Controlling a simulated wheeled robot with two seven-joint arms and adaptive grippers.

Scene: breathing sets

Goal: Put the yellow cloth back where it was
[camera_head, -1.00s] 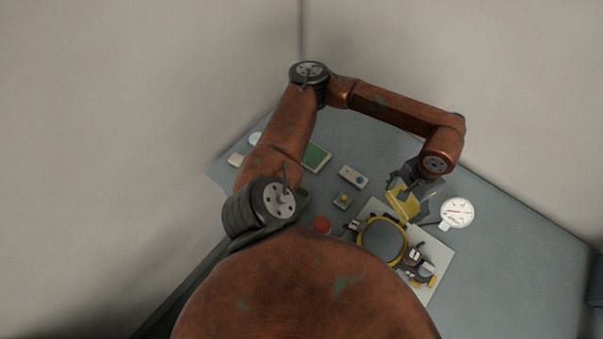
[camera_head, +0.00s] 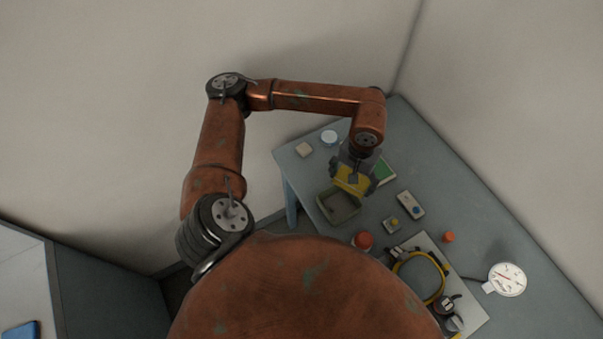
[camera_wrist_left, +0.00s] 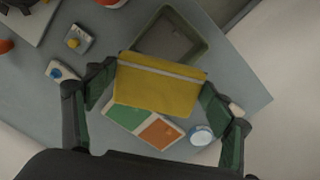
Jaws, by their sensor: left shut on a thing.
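The yellow cloth (camera_head: 352,180) is in my left gripper (camera_head: 354,184), held above the table. In the left wrist view the cloth (camera_wrist_left: 158,86) spans between the two fingers of the left gripper (camera_wrist_left: 160,92), flat and yellow with a pale stripe along one edge. A green-rimmed grey tray (camera_head: 355,212) lies just below and to the left of the cloth; in the left wrist view the tray (camera_wrist_left: 203,44) shows beyond the cloth and looks empty where it is visible. A green and orange card (camera_head: 387,172) is partly hidden under the gripper. My right gripper is not in view.
On the table (camera_head: 465,205) are a white round lid (camera_head: 329,137), a beige block (camera_head: 304,149), a box with a blue knob (camera_head: 411,205), a small yellow-knobbed box (camera_head: 392,224), a red-capped jar (camera_head: 362,241), a white board with a yellow ring (camera_head: 445,277) and a gauge (camera_head: 507,280).

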